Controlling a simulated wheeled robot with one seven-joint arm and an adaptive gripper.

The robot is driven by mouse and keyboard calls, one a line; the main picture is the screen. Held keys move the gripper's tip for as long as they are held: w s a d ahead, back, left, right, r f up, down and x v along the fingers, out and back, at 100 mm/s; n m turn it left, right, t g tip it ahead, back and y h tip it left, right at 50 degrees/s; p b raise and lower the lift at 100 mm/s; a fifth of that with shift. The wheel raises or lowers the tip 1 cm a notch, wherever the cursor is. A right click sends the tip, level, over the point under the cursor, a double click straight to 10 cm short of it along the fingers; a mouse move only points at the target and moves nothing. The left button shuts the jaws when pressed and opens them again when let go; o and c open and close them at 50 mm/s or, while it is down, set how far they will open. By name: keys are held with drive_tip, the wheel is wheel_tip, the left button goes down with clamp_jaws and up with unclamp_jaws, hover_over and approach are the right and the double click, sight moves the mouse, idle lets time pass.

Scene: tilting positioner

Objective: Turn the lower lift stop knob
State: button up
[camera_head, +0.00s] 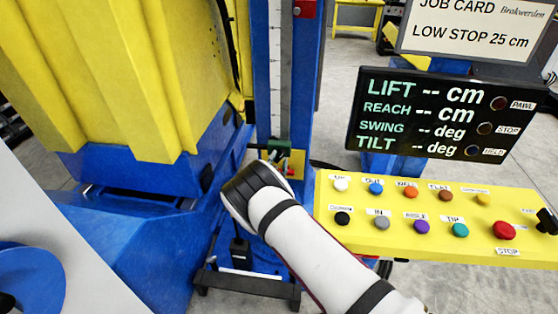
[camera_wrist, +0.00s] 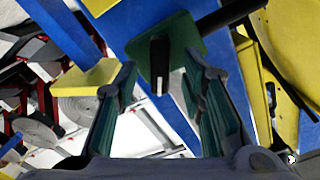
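The lower lift stop is a small green block (camera_head: 280,147) on the blue column's white scale in the head view. In the wrist view it is a dark green plate (camera_wrist: 182,38) with a dark knob or stem (camera_wrist: 159,62) pointing toward me. My gripper (camera_wrist: 162,85) is open, with one finger on each side of the knob and a visible gap on both sides. The fingertips are close to the plate; I cannot tell how deep the knob sits between them. In the head view my wrist hides most of the gripper and the knob.
A yellow button panel (camera_head: 365,222) stands to the right of my arm. Above it a black display (camera_head: 440,118) shows dashes, and a job card (camera_head: 470,28) reads "LOW STOP 25 cm". A large yellow and blue machine body (camera_head: 120,75) is close on the left.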

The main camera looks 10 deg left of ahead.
drive_tip(key=shift+w, duration=0.95)
clamp_jaws()
